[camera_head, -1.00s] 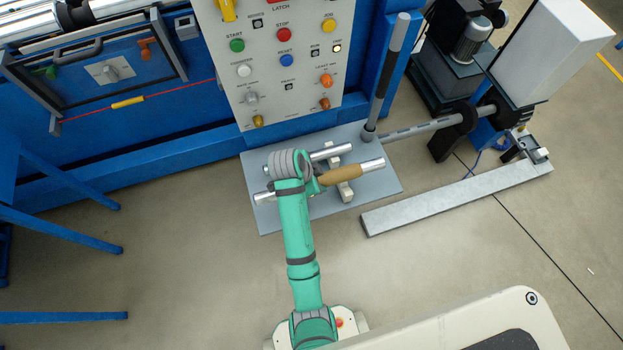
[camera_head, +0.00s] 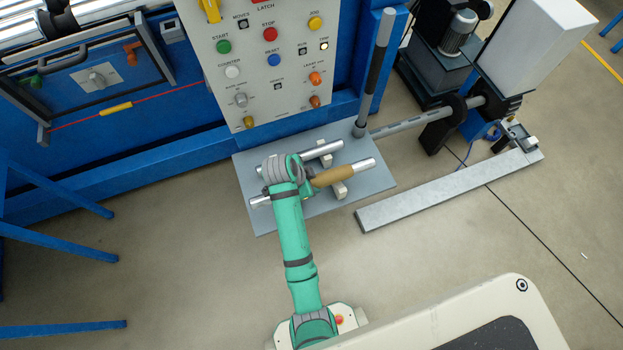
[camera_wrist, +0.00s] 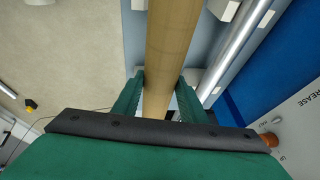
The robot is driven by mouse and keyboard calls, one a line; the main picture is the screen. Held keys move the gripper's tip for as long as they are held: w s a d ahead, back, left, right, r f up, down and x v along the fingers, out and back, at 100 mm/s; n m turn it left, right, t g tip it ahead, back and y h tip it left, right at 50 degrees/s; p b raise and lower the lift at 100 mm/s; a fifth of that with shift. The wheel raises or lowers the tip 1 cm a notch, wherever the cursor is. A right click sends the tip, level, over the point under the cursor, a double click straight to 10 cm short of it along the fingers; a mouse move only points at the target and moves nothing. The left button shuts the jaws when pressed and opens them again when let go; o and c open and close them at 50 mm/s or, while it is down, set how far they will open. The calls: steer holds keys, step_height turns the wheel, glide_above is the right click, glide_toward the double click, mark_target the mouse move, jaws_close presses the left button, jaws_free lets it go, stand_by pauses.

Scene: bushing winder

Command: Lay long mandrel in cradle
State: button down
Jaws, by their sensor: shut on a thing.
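The long mandrel, a silver rod with a tan wrapped middle (camera_head: 330,177), lies slantwise over the grey plate in the head view. Its bare silver ends show at both sides of my wrist. My gripper (camera_wrist: 158,85) is shut on the tan part, with a green finger on each side of it in the wrist view. The cradle's pale block (camera_head: 340,192) shows under the mandrel's right part. I cannot tell whether the mandrel touches it. My wrist hides the mandrel's left-middle part and whatever supports lie there.
A second bare silver rod (camera_head: 325,149) lies behind, roughly parallel and close. The grey plate (camera_head: 270,222) sits against the blue machine with its control panel (camera_head: 265,65). A dark upright post (camera_head: 376,75) stands at the plate's back right. A long grey bar (camera_head: 440,192) lies right.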

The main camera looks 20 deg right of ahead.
steer(key=shift+f, duration=2.35)
steer(key=shift+f, duration=0.5)
steer(key=c, duration=1.2)
jaws_free()
steer(key=shift+o, duration=0.9)
steer(key=v, duration=1)
steer(key=shift+a+r, duration=0.15)
steer(key=shift+r, duration=0.2)
steer(key=shift+s+f, duration=0.1)
